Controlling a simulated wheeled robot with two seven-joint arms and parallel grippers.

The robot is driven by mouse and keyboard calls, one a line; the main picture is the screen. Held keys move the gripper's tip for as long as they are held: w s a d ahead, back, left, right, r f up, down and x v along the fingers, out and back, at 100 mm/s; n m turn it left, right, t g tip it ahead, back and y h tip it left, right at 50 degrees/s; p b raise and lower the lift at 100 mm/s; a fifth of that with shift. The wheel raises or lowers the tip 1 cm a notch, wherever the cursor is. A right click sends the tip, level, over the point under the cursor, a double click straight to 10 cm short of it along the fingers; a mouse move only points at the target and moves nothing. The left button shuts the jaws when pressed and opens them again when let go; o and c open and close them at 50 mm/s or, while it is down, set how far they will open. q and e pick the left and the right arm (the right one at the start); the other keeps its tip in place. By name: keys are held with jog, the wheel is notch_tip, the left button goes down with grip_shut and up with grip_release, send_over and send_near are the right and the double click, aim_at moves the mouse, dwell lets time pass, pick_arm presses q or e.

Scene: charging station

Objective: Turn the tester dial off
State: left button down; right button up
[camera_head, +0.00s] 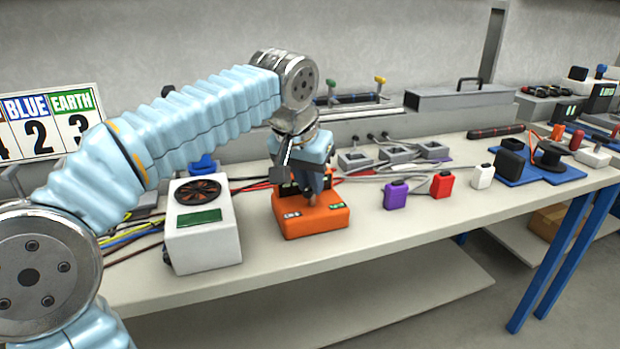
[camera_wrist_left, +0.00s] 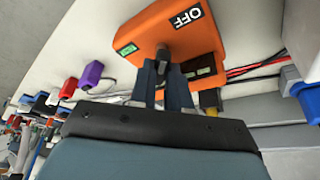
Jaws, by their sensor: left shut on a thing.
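The tester (camera_head: 312,219) is an orange box on the workbench, with dark cables behind it. Its sloped top carries small labels. In the left wrist view the tester (camera_wrist_left: 178,30) shows a white OFF label (camera_wrist_left: 187,17), a green label and darker labels around the dial (camera_wrist_left: 162,54). My left gripper (camera_head: 318,192) comes down on the tester from above. In the left wrist view my left gripper (camera_wrist_left: 163,72) has its two fingers closed around the dial, which is mostly hidden between them. Which label the dial points at cannot be told. My right gripper is not in view.
A white box with a round fan (camera_head: 203,245) stands just left of the tester. Purple (camera_head: 396,196), red (camera_head: 442,184) and white (camera_head: 482,177) blocks stand to the right. Grey sockets with cables (camera_head: 355,160) lie behind. The bench front (camera_head: 400,225) is clear.

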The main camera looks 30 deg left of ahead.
pick_arm(q)
jog(key=c, duration=1.1)
grip_release()
jog(key=p+v, duration=0.1)
jog(key=v, duration=1.2)
jog(key=shift+r, duration=0.35)
